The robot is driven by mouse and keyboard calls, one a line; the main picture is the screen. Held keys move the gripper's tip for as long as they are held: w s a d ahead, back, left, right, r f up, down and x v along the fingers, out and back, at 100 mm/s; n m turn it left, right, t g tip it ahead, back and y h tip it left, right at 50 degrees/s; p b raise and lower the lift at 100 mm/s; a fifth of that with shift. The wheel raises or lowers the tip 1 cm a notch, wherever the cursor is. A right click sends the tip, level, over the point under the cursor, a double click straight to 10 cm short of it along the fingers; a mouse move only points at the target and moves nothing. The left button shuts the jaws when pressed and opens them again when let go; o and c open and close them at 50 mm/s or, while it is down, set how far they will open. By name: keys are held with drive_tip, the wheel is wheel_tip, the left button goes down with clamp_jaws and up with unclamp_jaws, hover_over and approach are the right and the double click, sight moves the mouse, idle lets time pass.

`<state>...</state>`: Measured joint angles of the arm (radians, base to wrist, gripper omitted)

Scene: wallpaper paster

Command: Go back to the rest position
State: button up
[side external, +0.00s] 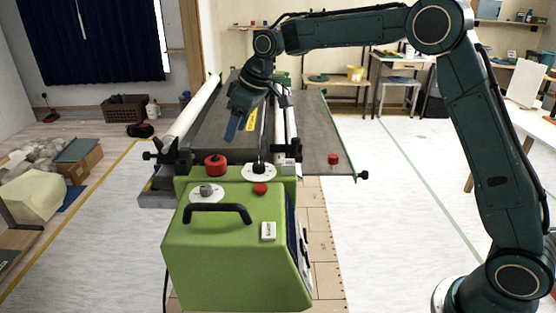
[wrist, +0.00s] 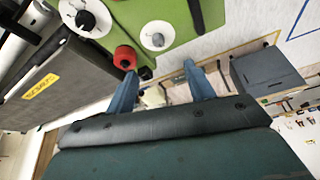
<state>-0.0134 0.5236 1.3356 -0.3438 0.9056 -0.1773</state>
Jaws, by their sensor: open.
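My gripper (side external: 238,126) hangs from my dark green arm above the grey bed of the wallpaper paster (side external: 208,136), behind its green housing (side external: 232,255). In the wrist view my gripper (wrist: 161,86) shows two blue fingers set wide apart, with nothing between them. The fingers look apart from the machine. A red knob (side external: 215,165) and a dial with a black knob (side external: 259,170) stand at the housing's back edge. A dial with a grey knob (side external: 207,193) and a red button (side external: 260,190) are on its top. The red knob also shows in the wrist view (wrist: 125,57).
A black handle (side external: 217,210) arches over the housing. A white roller (side external: 190,118) runs along the bed's left side. A side panel on the right carries a red knob (side external: 333,158). Boxes (side external: 76,158) lie at the left. Open floor (side external: 385,225) lies right of the machine.

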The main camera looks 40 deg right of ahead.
drive_tip(key=s+d+r+m, duration=0.1)
drive_tip(key=s+r, duration=0.2)
drive_tip(key=s, duration=0.4)
drive_tip(key=s+d+r+m+t+h, duration=0.1)
drive_tip(key=s+r, duration=0.2)
drive_tip(key=s, duration=0.4)
drive_tip(key=s+d+r+m, duration=0.1)
drive_tip(key=s+d+r, duration=0.15)
drive_tip(key=s, duration=0.45)
drive_tip(key=s+d+f+m, duration=0.1)
drive_tip(key=s+f, duration=0.2)
drive_tip(key=s, duration=0.6)
drive_tip(key=s+d+f+m+h, duration=0.1)
drive_tip(key=s+f, duration=0.2)
drive_tip(key=s, duration=0.7)
drive_tip(key=shift+d+m+t+h, duration=0.25)
drive_tip(key=shift+m+t+h, duration=0.05)
drive_tip(key=shift+m+t, duration=0.1)
